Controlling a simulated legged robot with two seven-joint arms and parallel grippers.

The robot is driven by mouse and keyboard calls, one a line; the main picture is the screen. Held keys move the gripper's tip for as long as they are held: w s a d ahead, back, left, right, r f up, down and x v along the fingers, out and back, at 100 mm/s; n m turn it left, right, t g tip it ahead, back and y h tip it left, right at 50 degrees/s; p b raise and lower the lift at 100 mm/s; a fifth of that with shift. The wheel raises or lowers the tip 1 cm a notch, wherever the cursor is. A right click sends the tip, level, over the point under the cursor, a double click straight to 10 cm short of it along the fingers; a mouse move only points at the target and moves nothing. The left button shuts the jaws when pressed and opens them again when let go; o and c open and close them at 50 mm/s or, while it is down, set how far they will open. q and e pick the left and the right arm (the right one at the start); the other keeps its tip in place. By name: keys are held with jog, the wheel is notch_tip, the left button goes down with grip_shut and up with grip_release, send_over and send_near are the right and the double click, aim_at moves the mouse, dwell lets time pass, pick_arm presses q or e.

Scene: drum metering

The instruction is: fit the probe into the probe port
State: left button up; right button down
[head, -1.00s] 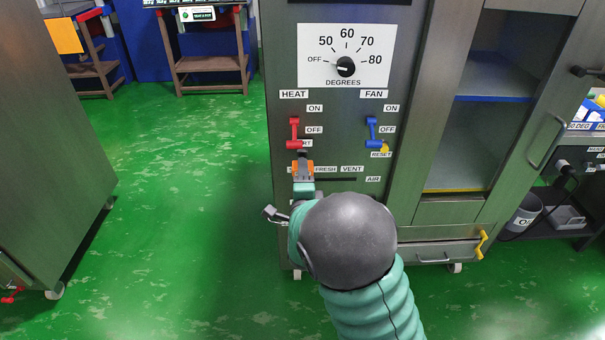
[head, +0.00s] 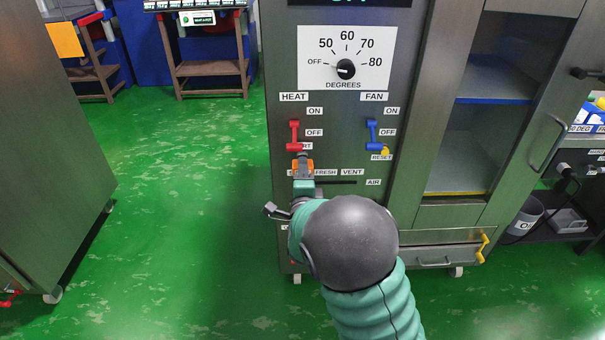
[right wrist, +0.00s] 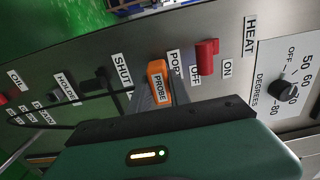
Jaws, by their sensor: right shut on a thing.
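The orange probe (right wrist: 157,82), marked PROBE, is in the jaws of my right gripper (right wrist: 152,98) in the right wrist view. In the head view the orange probe (head: 302,167) shows just beyond my right gripper (head: 303,175), at the cabinet front below the red HEAT switch. The PORT label (right wrist: 175,66) is right beside the probe and partly covered. The port itself is hidden behind the probe and gripper. I cannot tell whether the probe's tip is in it. My left gripper is not in view.
The red HEAT switch (head: 294,136) is close above the gripper; the blue FAN switch (head: 372,133) is to its right. The degrees dial (head: 346,69) sits higher. A glass-doored chamber (head: 480,110) is at right. Green floor (head: 160,200) is clear at left.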

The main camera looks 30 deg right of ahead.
jog(key=shift+b+x, duration=0.3)
jog(key=shift+x, duration=0.45)
jog(key=c, duration=1.1)
grip_release()
jog(key=shift+s, duration=0.1)
jog(key=p+v, duration=1.4)
jog(key=v, duration=0.2)
jog(key=shift+s+a, duration=0.2)
jog(key=shift+s, duration=0.1)
